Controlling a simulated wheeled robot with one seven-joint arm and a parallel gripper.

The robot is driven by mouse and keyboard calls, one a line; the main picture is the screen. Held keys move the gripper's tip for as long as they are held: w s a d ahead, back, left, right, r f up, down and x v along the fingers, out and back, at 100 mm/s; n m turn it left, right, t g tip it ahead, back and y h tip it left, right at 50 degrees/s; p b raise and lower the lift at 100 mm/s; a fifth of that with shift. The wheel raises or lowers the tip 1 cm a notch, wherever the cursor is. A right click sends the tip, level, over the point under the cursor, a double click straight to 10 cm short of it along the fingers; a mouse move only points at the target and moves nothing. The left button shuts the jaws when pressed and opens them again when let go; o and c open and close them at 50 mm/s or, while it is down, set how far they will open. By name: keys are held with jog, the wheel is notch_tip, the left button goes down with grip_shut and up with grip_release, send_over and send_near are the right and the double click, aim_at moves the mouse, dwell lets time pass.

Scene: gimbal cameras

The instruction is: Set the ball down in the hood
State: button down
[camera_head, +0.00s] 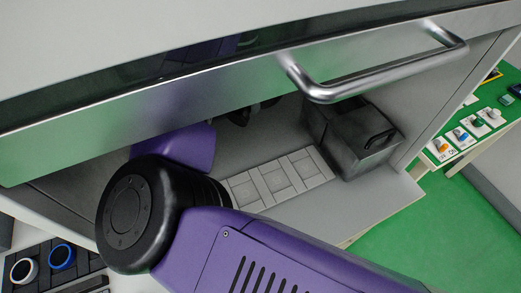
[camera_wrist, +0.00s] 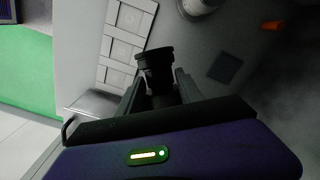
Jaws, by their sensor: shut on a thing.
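The hood (camera_head: 310,208) is a grey cabinet with a raised sash, and my purple arm reaches in under it. My gripper (camera_wrist: 158,82) is shut on a dark, roughly cylindrical object (camera_wrist: 156,60) with a wider rim, held between both fingers inside the hood. I see no clear ball shape, and cannot tell whether this object is the ball. In the head view my arm and the sash hide most of the gripper.
The sash handle (camera_head: 385,75) juts out above the opening. A dark metal box (camera_head: 350,135) stands at the hood's right side. A pale tiled panel (camera_head: 280,178) lies on the floor; it also shows in the wrist view (camera_wrist: 125,40). A grey square (camera_wrist: 225,68) lies to the right.

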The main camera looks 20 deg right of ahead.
jog(key=r, duration=0.1)
jog(key=r+m, duration=0.1)
jog(key=m, duration=0.1)
jog(key=shift+d+r+b, duration=0.25)
jog(key=shift+r+b, duration=0.15)
notch_tip(320, 180, down, 20)
jog(key=shift+r, duration=0.15)
jog(key=c, duration=0.8)
grip_release()
jog(key=shift+o, duration=0.2)
notch_tip(320, 180, up, 12)
